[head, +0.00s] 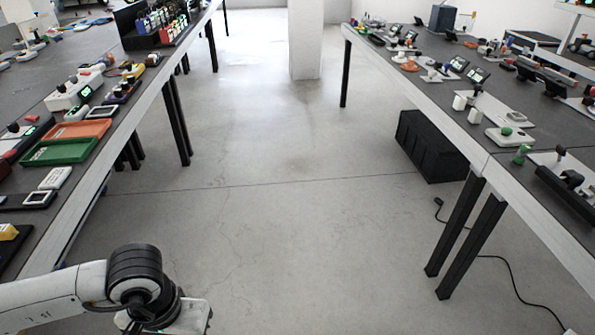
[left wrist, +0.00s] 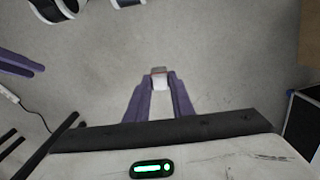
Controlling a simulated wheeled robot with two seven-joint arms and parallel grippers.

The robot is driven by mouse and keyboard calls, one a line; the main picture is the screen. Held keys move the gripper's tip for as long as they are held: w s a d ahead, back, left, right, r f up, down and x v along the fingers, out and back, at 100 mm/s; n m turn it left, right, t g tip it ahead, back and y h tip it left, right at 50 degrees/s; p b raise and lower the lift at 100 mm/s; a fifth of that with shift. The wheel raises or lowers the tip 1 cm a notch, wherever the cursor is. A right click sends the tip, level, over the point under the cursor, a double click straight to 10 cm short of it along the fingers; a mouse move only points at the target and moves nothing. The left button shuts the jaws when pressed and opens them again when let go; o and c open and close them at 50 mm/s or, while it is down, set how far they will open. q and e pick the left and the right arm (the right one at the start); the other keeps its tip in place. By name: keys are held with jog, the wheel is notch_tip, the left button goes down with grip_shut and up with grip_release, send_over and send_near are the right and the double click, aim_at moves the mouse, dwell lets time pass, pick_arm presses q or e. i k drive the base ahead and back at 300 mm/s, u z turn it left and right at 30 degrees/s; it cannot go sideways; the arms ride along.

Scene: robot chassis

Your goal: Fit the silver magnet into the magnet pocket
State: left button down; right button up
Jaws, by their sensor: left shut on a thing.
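My left gripper (left wrist: 159,80) has two purple fingers, closed on a small silver-grey piece (left wrist: 158,71) with a reddish edge, which I take to be the silver magnet. It sits between the fingertips, with bare grey floor behind it. In the head view my left arm comes in at the bottom left, beside the left table. The fingers and the held piece do not show there. I cannot make out the magnet pocket in these frames.
The left table (head: 150,95) carries a green tray (head: 60,151), an orange tray (head: 82,131) and many small devices. The right table (head: 445,125) is crowded too. A black crate (head: 430,145) stands on the floor beside it. The floor (head: 260,210) between the tables is open.

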aim_at(476, 92)
jog(key=i, duration=3.35)
jog(key=z, duration=1.7)
